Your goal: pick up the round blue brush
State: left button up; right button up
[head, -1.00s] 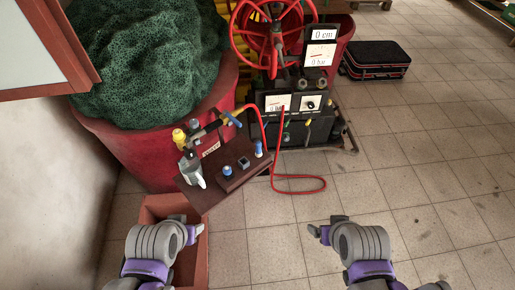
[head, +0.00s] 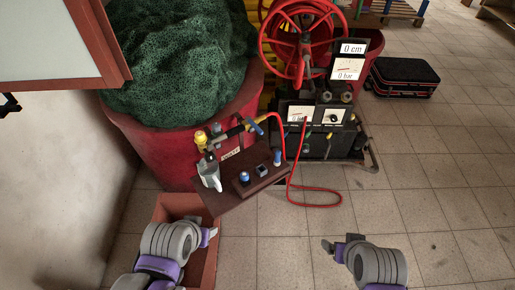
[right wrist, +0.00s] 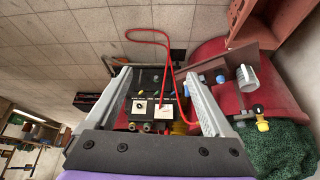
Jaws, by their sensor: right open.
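I cannot make out a round blue brush for certain in either view. Small blue-topped pieces (head: 243,178) and (head: 277,157) stand on a brown board (head: 262,190) in the head view. My left gripper (head: 209,236) is over the orange-brown crate at lower left; its jaws are too small to read. My right gripper (head: 335,248) is above the tiled floor at lower right, apart from everything. In the right wrist view my right gripper (right wrist: 158,74) is open, with no object held between its fingers.
A red tub (head: 160,155) holds a green net (head: 175,65). The orange-brown crate (head: 208,262) stands below it. A black gauge unit (head: 330,140) with a red wheel (head: 303,42) and red hose (head: 318,203) stands behind. A black case (head: 403,78) lies at right.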

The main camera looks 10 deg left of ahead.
aim_at(277, 162)
jog(key=i+l, duration=0.6)
jog(key=i, duration=0.25)
jog(key=i+l+u, duration=0.1)
jog(key=u, duration=0.35)
jog(key=i+l+u, duration=0.1)
jog(key=u, duration=0.35)
jog(key=l+u, duration=0.15)
jog(key=u, duration=0.85)
jog(key=i+l, duration=0.05)
